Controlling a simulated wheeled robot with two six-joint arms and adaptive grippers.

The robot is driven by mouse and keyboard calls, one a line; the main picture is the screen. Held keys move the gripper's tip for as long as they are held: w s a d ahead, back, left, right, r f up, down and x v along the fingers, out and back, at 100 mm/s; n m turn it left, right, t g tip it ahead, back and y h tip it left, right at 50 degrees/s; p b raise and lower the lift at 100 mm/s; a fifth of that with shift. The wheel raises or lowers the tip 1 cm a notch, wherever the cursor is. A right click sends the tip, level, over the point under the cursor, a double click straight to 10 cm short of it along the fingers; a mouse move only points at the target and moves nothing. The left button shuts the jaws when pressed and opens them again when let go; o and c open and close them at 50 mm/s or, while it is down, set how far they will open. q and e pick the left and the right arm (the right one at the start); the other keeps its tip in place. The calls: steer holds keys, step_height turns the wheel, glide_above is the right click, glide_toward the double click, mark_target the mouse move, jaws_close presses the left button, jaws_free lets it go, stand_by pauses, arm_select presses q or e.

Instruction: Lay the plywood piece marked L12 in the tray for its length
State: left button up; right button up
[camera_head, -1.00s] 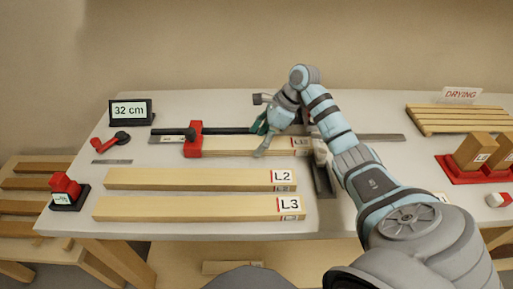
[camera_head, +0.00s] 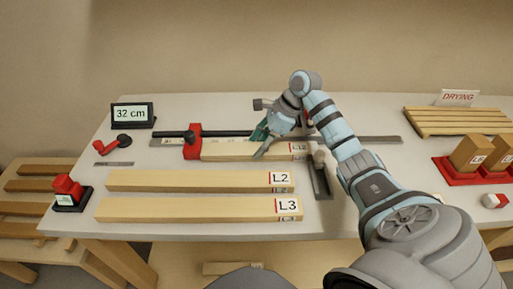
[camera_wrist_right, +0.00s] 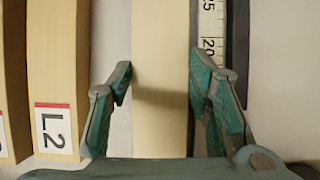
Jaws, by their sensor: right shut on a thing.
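The pale wood piece marked L12 (camera_head: 235,151) lies along the ruler at the back middle of the bench, its left end at a red stop block (camera_head: 193,142). My right gripper (camera_head: 262,145) reaches down over it and is shut on it. In the right wrist view the gripper's fingers (camera_wrist_right: 160,95) stand on both sides of the piece (camera_wrist_right: 160,40), with the ruler (camera_wrist_right: 208,25) on the right. A display (camera_head: 132,114) reads 32 cm. My left gripper is out of view.
Boards L2 (camera_head: 190,181) and L3 (camera_head: 190,209) lie in front. A red holder (camera_head: 460,178) with upright blocks and a slatted rack (camera_head: 455,120) by a DRYING sign (camera_head: 457,98) are at right. Wooden slats (camera_head: 30,208) lie on a low stand at left. A small red device (camera_head: 68,190) sits at front left.

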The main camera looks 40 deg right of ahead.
arm_select(q)
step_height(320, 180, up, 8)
steer(key=p, duration=0.7)
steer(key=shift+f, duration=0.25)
arm_select(e)
step_height(320, 180, up, 10)
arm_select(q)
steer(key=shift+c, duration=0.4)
